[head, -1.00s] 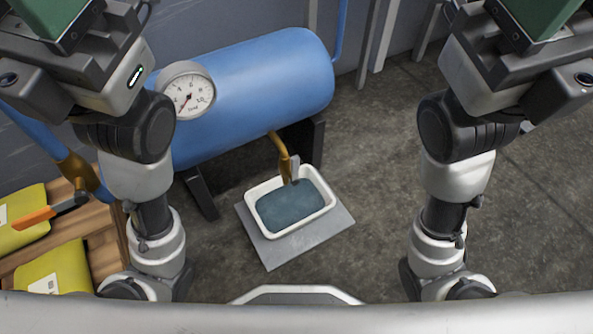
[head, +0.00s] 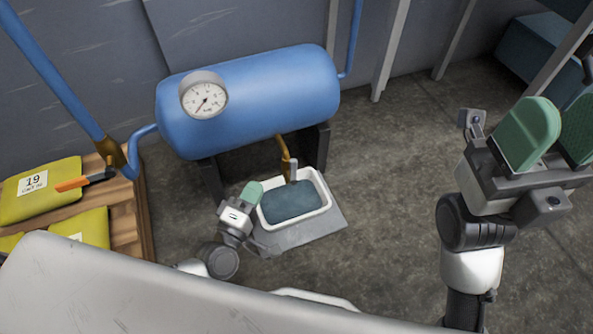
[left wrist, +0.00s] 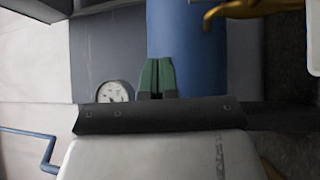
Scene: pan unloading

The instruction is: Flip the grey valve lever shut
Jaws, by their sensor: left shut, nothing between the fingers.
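The grey valve lever (head: 293,167) stands upright on the brass drain tap (head: 284,150) under the blue tank (head: 262,98). Below the tap is a white pan (head: 325,187) holding dark liquid. My left gripper (head: 253,191) is low, at the pan's left edge, apart from the lever, on its left. Its green fingers are together and empty in the left wrist view (left wrist: 157,77). The brass tap also shows at the top of that view (left wrist: 255,8); the lever is not clear there. My right gripper (head: 556,134) is raised at the right, its green pads apart and empty.
The pan stands on a grey plate (head: 325,222) on the floor. A gauge (head: 205,98) is on the tank. Floor right of the pan is clear.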

